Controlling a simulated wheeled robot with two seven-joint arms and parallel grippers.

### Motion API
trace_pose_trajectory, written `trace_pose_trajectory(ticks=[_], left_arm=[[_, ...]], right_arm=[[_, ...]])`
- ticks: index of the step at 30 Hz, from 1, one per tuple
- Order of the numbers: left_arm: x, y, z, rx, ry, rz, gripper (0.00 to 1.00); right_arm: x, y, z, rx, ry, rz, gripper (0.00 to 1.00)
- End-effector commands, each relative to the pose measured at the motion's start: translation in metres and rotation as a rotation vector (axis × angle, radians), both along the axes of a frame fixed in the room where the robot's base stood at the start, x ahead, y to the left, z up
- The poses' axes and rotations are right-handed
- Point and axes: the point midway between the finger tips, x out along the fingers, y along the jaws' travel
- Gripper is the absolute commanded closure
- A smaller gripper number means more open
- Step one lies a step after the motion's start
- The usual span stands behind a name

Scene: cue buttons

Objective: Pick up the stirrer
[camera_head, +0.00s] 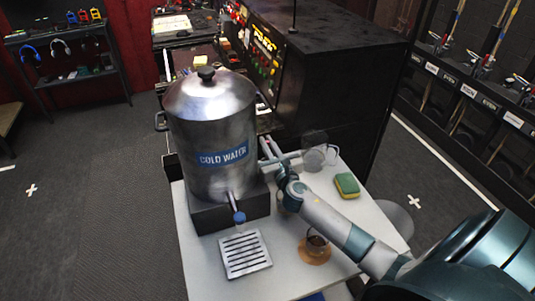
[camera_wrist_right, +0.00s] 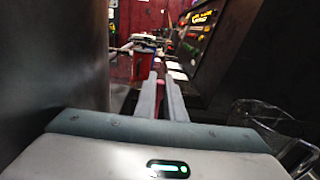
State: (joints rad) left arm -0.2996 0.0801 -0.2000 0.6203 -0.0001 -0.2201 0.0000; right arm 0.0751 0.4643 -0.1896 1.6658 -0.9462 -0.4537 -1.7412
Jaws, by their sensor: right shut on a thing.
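My right gripper (camera_head: 268,147) reaches in behind the right side of the metal urn, over the far part of the white table. In the right wrist view its two long fingers (camera_wrist_right: 162,90) are close together, shut on a thin thing between them that I take for the stirrer. The stirrer is mostly hidden by the fingers, and its shape cannot be made out. A glass with brown liquid (camera_head: 317,242) stands on a round brown coaster near the front right of the table. My left gripper is not in view.
The COLD WATER urn (camera_head: 210,125) stands left of my right arm, with a slotted drip tray (camera_head: 245,254) in front. A clear glass jug (camera_head: 316,158) and a green-yellow sponge (camera_head: 347,185) lie to the right. A black cabinet (camera_head: 335,70) rises behind.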

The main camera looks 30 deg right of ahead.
Motion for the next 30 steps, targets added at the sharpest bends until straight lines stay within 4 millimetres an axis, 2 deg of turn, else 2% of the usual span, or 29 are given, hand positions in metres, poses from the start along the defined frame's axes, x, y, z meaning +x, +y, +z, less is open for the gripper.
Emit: trace_pose_trajectory(ticks=[5, 11, 23, 30], left_arm=[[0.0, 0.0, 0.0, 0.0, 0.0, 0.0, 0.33], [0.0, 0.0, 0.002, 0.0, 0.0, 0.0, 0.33], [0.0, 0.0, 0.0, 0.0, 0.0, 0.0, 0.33], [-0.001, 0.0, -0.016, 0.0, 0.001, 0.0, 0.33]], right_arm=[[0.0, 0.0, 0.004, 0.0, -0.001, 0.0, 1.0], [0.0, 0.0, 0.019, -0.003, -0.002, 0.001, 1.0], [0.0, 0.0, 0.072, -0.002, -0.004, 0.001, 1.0], [-0.038, -0.01, 0.066, -0.002, 0.003, 0.001, 1.0]])
